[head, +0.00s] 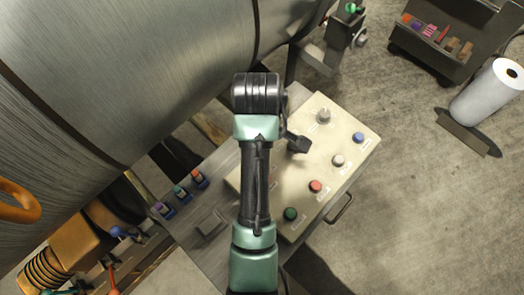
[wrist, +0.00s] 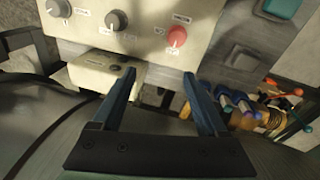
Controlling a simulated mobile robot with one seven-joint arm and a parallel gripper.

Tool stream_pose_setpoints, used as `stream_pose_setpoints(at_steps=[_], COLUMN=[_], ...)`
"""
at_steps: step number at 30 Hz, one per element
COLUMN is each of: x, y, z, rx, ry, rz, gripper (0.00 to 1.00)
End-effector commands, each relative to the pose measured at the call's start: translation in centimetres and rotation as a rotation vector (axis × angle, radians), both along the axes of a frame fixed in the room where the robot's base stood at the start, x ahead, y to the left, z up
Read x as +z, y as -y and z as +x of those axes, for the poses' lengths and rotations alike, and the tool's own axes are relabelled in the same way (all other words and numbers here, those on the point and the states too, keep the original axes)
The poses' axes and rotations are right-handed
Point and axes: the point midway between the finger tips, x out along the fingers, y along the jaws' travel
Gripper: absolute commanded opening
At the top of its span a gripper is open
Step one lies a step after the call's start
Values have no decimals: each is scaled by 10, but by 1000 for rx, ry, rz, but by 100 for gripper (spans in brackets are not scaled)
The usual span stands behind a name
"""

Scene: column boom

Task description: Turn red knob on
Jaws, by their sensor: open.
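The red knob (wrist: 177,37) is on the pale panel (wrist: 140,48) in the wrist view, right of two grey knobs. Its pointer direction is too small to read surely. My gripper (wrist: 158,73) is open and empty, its two blue-grey fingers apart, with the tips below the red knob in the picture and not touching it. In the head view my arm crosses the left part of the control box (head: 298,222), and I cannot make out the red knob there.
A large metal cylinder (head: 130,70) lies close behind at left. Open floor (head: 420,210) is at right.

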Motion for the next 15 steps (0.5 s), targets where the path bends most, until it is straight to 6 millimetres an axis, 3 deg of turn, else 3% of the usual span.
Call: stream_pose_setpoints(at_steps=[1, 4, 8, 15], x=[-8, -17, -31, -77], y=[0, 0, 0, 1], z=[-12, -23, -25, -24], rx=[23, 48, 50, 49], ry=[-58, -112, -122, -121], rz=[-3, -3, -4, -4], gripper=[76, 76, 76, 76])
